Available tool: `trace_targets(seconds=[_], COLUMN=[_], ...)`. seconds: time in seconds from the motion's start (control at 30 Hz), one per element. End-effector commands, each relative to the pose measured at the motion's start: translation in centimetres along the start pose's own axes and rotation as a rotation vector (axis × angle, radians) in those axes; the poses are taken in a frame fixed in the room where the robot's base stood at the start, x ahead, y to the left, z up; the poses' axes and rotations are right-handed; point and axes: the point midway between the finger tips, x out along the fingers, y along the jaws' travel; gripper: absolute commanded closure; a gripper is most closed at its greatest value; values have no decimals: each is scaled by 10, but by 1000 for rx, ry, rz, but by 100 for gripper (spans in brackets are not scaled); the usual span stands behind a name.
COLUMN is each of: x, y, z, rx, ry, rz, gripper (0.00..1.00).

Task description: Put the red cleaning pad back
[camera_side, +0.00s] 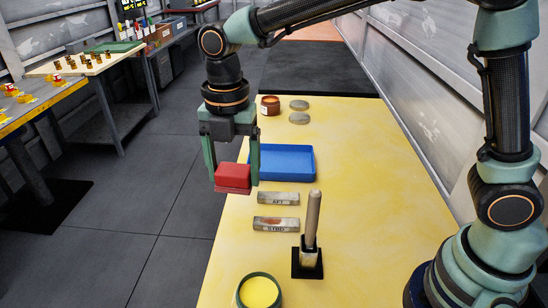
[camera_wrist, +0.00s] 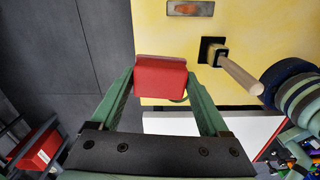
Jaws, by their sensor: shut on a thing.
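The red cleaning pad (camera_side: 233,176) is a red block with a paler, greyish-pink underside. My gripper (camera_side: 232,182) is shut on it, one green finger on each side. It hangs in the air at the left edge of the yellow table, in front of and to the left of the blue tray. In the wrist view the red pad (camera_wrist: 160,77) sits between the fingertips of my gripper (camera_wrist: 161,85), partly over the table's edge and hiding part of a yellow round thing behind it.
On the yellow table (camera_side: 345,160) are a blue tray (camera_side: 312,163), two labelled grey blocks (camera_side: 278,198) (camera_side: 276,224), a wooden-handled tool upright in a black holder (camera_side: 310,225), and a green-rimmed yellow dish (camera_side: 259,291). A brown jar (camera_side: 270,105) and two grey discs (camera_side: 299,104) stand at the far end. The table's right side is clear.

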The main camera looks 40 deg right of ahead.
Motion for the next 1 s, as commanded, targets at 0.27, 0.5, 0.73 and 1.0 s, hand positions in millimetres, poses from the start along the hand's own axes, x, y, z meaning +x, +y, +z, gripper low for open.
trace_targets(seconds=[0.27, 0.5, 0.73, 1.0], x=[6, 64, 119, 150], y=[-3, -4, -4, -2], z=[-24, -23, -23, -23], rx=[-98, -96, -95, -94], ry=[1, 1, 1, 0], rz=[-5, -7, -6, -1], gripper=[73, 73, 73, 73])
